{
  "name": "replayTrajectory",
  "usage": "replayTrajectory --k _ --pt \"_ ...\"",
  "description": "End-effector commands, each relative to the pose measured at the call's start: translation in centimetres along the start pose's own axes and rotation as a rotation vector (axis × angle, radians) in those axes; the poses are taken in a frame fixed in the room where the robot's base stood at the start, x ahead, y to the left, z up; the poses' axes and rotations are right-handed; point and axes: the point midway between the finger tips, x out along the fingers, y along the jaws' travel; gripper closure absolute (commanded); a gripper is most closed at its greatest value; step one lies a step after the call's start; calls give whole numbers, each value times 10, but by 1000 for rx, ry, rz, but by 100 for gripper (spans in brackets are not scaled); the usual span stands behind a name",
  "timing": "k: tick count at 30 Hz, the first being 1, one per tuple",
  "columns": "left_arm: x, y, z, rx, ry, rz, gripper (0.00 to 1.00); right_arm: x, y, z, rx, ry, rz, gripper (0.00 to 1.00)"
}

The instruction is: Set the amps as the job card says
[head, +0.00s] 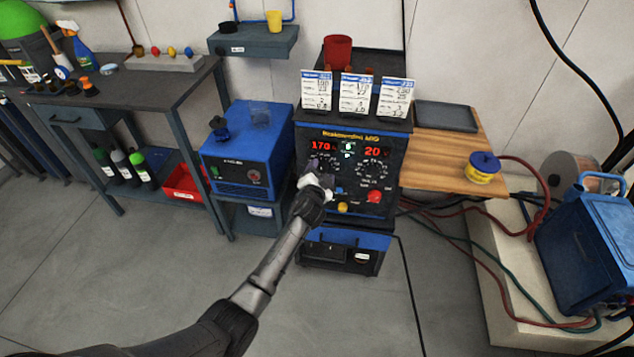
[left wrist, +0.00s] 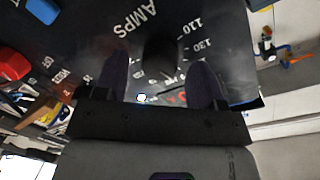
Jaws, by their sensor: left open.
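The welding machine (head: 385,150) has a black front panel with two red readouts. The left readout (head: 320,146) shows 170 and the right one (head: 372,152) shows 20. Three job cards (head: 354,94) stand on top; their small print is hard to read. My left gripper (head: 318,172) is at the left dial and hides its knob in the head view. In the left wrist view, the black amps knob (left wrist: 160,52) lies between the open fingers of my left gripper (left wrist: 158,68), with a gap on each side. The AMPS label and 110 and 130 marks show. My right gripper is out of view.
A right-hand dial (head: 371,170), a red button (head: 374,196) and a yellow knob (head: 342,207) are on the same panel, close to my gripper. A blue unit (head: 246,150) stands left of the machine. A wooden bench top (head: 440,152) is at right.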

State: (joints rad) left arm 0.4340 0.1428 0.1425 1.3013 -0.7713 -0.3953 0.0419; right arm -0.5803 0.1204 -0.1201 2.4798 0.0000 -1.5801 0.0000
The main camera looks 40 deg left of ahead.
Motion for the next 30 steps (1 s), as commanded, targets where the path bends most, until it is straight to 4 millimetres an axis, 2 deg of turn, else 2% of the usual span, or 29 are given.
replayTrajectory --k 5,9,18,24,30 --pt "-27 -2 -2 0 -1 1 37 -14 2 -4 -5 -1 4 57" --pt "-56 -2 -2 -1 -1 1 37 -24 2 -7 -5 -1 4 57" --pt "-108 -2 -1 -1 -1 0 37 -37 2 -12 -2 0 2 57" --pt "-127 -1 -1 -1 0 1 37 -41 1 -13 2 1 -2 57" --pt "-134 0 0 0 0 0 37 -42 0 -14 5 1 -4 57"
